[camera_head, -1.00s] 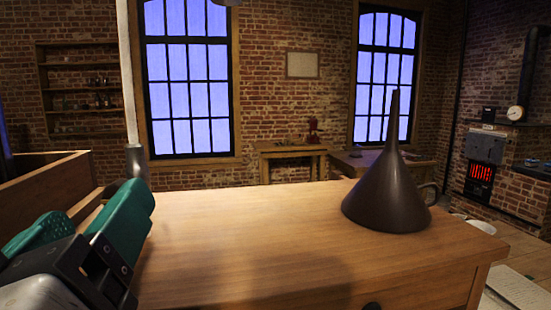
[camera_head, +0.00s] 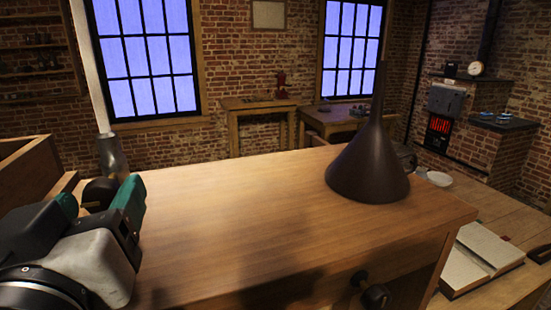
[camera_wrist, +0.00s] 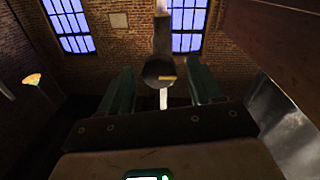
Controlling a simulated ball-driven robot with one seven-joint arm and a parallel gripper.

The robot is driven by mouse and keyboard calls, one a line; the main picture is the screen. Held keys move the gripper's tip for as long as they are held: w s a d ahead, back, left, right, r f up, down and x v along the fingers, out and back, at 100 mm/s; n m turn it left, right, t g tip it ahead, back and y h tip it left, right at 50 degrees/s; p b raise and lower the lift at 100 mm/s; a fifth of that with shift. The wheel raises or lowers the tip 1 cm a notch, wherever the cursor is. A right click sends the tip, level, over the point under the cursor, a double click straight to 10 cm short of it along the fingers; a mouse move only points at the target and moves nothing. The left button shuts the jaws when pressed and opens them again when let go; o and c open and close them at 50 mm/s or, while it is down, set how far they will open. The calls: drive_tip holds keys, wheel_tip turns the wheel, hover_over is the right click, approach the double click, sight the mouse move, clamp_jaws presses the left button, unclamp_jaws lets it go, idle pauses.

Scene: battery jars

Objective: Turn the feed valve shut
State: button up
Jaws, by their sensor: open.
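The feed valve appears as a dark round knob (camera_head: 99,192) beside the foot of a pale upright pipe (camera_head: 88,70), at the left end of the wooden top. In the wrist view the dark knob (camera_wrist: 158,68) with a short yellow mark shows end-on. My gripper (camera_head: 96,207) is open at the lower left, its green fingers around the knob's line. In the wrist view my gripper (camera_wrist: 163,88) has one finger on each side of the knob, with a gap at both sides. I see no contact; depth is hard to judge.
A dark metal funnel (camera_head: 367,170) stands mouth down on the wooden top (camera_head: 230,215), right of clear space. A wooden box wall (camera_head: 28,175) rises at the far left. A dark drawer knob (camera_head: 374,296) sticks out in front. An open book (camera_head: 478,255) lies lower right.

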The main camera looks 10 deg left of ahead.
drive_tip(key=shift+x, duration=1.05)
drive_tip(key=c, duration=1)
